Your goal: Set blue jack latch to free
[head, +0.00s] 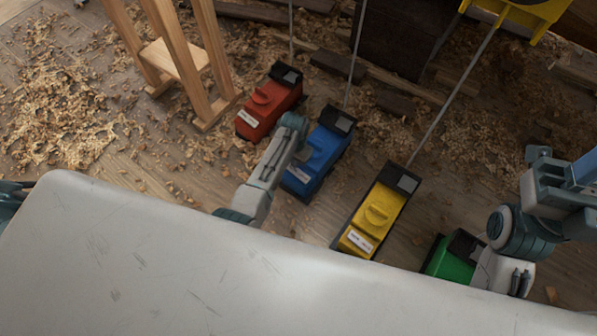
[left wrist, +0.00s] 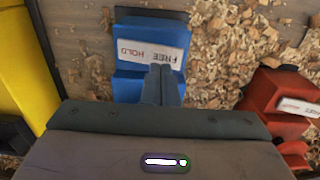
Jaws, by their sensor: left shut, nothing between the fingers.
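The blue jack (head: 333,147) stands on the floor between the red and yellow jacks. In the left wrist view its blue body (left wrist: 127,88) shows with a white label plate (left wrist: 150,47) bearing FREE and, in red, HOLD. My left gripper (left wrist: 160,72) is shut and empty, its fingertips over the lower edge of the plate, near the word FREE. I cannot tell whether they touch it. In the head view my left arm covers part of the blue jack's left side. The latch's setting is not clear. My right gripper is not visible; only right arm links show.
A red jack (head: 274,105) stands left of the blue one, a yellow jack (head: 376,215) to the right, and a green jack (head: 446,262) beside my right arm. Thin rods rise behind the jacks. A wooden trestle (head: 178,60) stands at upper left. Shavings litter the floor.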

